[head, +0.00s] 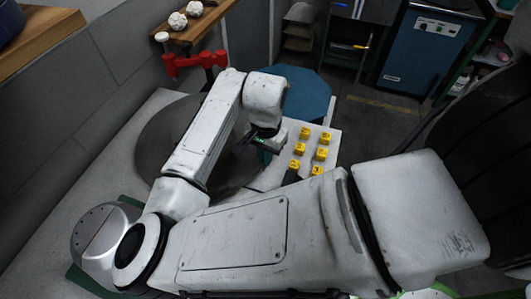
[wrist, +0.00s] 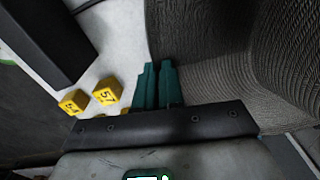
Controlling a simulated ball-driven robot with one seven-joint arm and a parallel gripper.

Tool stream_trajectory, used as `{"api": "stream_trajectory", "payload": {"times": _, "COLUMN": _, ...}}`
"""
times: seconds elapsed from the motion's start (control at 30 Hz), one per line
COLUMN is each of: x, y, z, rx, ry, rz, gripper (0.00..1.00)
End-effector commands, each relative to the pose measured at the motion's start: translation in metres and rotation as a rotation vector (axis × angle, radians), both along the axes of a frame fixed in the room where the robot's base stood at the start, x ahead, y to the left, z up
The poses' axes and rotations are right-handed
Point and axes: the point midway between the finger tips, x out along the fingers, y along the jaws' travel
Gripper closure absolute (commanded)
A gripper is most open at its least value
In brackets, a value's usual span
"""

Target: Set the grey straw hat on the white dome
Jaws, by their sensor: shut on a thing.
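The grey straw hat (head: 157,136) lies largely under my arm in the head view, with its wide brim showing on both sides. In the wrist view its woven brim (wrist: 195,40) and raised crown (wrist: 285,45) fill the upper right. My gripper (head: 264,146) is at the brim's right edge. Its teal fingers (wrist: 158,82) are shut on the brim. A pale rounded dome with small holes (head: 97,232) stands at the lower left on a green base, partly hidden by my arm; it looks like the white dome. The hat is apart from it, further back.
Several yellow numbered blocks (head: 299,148) stand on the pale surface just right of the hat; some show in the wrist view (wrist: 107,91). A red rack (head: 194,62) stands behind the hat. A teal round top (head: 303,90) and a blue cabinet (head: 425,50) are further back.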

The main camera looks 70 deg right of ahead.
Motion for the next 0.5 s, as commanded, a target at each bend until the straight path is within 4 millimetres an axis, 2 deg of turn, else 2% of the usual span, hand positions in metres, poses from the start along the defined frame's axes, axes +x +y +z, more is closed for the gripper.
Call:
{"api": "stream_trajectory", "payload": {"times": 0.23, "x": 0.0001, "y": 0.0000, "z": -0.0014, "rx": 0.000, "ry": 0.000, "rz": 0.000, "gripper": 1.00}}
{"api": "stream_trajectory", "payload": {"times": 0.27, "x": 0.0001, "y": 0.0000, "z": -0.0014, "rx": 0.000, "ry": 0.000, "rz": 0.000, "gripper": 0.89}}
{"api": "stream_trajectory", "payload": {"times": 0.5, "x": 0.0000, "y": 0.0000, "z": -0.0013, "rx": 0.000, "ry": 0.000, "rz": 0.000, "gripper": 0.66}}
